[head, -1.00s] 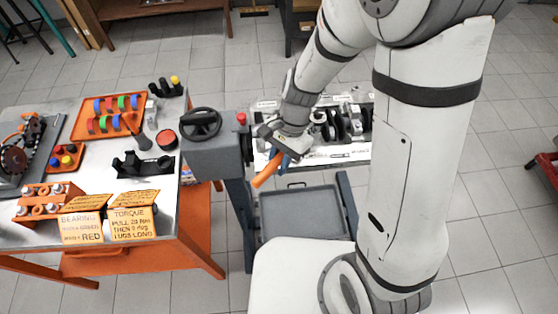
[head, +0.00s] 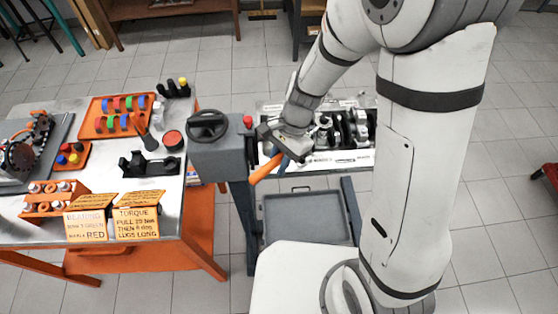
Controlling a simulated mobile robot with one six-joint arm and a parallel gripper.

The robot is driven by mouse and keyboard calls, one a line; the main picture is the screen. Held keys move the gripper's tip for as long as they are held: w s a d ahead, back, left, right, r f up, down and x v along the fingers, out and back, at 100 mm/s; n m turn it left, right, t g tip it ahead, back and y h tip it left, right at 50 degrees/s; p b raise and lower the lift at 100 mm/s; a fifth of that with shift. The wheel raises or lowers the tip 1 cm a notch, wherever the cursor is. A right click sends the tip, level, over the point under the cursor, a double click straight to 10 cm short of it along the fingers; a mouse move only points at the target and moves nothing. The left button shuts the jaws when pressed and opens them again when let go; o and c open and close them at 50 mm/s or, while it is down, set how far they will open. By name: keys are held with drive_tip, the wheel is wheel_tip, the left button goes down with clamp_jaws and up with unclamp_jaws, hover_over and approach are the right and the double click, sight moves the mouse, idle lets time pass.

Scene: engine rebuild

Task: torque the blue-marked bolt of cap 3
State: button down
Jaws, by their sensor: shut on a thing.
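My gripper (head: 284,148) is shut on an orange-handled tool (head: 264,169), which looks like the torque wrench. The handle points down and left, over the front left edge of the engine block. A small blue part shows beside the handle at the gripper. The engine block (head: 322,168) sits on the stand with dark and metallic parts (head: 345,128) along its top. My arm and gripper hide its left part. I cannot make out cap 3, its blue-marked bolt or where the tool's head is.
A grey stand with a black handwheel (head: 207,125) and red button (head: 247,121) is left of the engine. A grey tray (head: 305,218) lies below. The workbench (head: 190,215) at left carries an orange rack (head: 99,132), parts and a torque sign (head: 136,222).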

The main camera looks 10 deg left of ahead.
drive_tip(key=shift+w+a+m+t+y+p, duration=0.3)
drive_tip(key=shift+w+a+m, duration=0.6)
drive_tip(key=shift+w+a, duration=0.15)
idle(2.7)
drive_tip(key=shift+w+a+m+t+p, duration=0.2)
drive_tip(key=shift+w+a+m, duration=0.2)
drive_tip(key=shift+w+m, duration=0.15)
drive_tip(key=shift+w+a+m+t+p, duration=0.1)
drive_tip(key=shift+w+a+m+p, duration=0.1)
drive_tip(key=shift+w+a+m, duration=0.35)
idle(3.2)
